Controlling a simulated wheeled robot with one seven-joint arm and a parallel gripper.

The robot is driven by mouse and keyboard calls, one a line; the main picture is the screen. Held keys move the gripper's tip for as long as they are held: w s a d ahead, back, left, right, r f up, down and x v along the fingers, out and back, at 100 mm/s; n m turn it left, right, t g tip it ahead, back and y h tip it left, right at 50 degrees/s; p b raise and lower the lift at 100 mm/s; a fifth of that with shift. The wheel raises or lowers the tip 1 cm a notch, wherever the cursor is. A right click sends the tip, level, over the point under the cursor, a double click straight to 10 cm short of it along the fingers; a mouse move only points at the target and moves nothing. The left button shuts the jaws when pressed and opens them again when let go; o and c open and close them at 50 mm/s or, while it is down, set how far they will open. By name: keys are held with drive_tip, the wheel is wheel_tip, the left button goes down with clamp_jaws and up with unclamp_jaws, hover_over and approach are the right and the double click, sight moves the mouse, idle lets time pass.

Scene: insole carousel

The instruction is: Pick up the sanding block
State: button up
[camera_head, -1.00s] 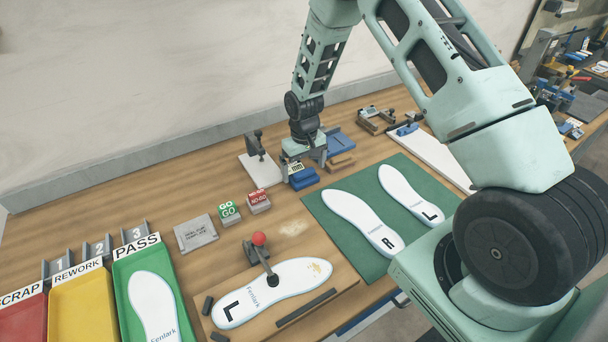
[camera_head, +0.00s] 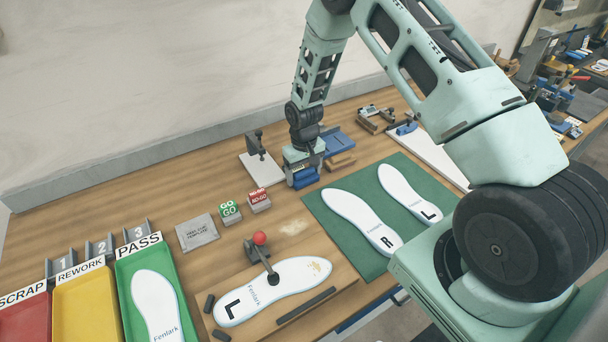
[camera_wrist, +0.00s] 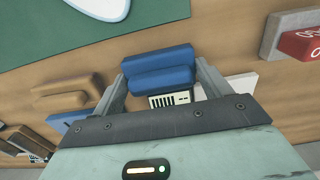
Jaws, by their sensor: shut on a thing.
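The sanding block is a blue, two-tiered block (camera_head: 305,180), near the back of the wooden workbench. In the wrist view the blue block (camera_wrist: 160,72) sits between my two fingers, which touch its left and right ends. My gripper (camera_head: 303,172) points down and is shut on the block. In the wrist view my gripper (camera_wrist: 160,82) shows both fingers around it. The block's underside is hidden, so I cannot tell how far it is off the bench.
A tan block (camera_head: 340,161) lies close to the right. GO and NO-GO blocks (camera_head: 259,200) stand to the left. A white-based stand (camera_head: 262,165) is behind left. The green mat (camera_head: 330,213) with insoles lies in front. Colored trays (camera_head: 84,302) are far left.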

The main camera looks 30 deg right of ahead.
sight(304, 170)
wheel_tip(304, 170, up, 10)
drive_tip(key=b, duration=0.3)
idle(0.3)
drive_tip(key=shift+o, duration=0.9)
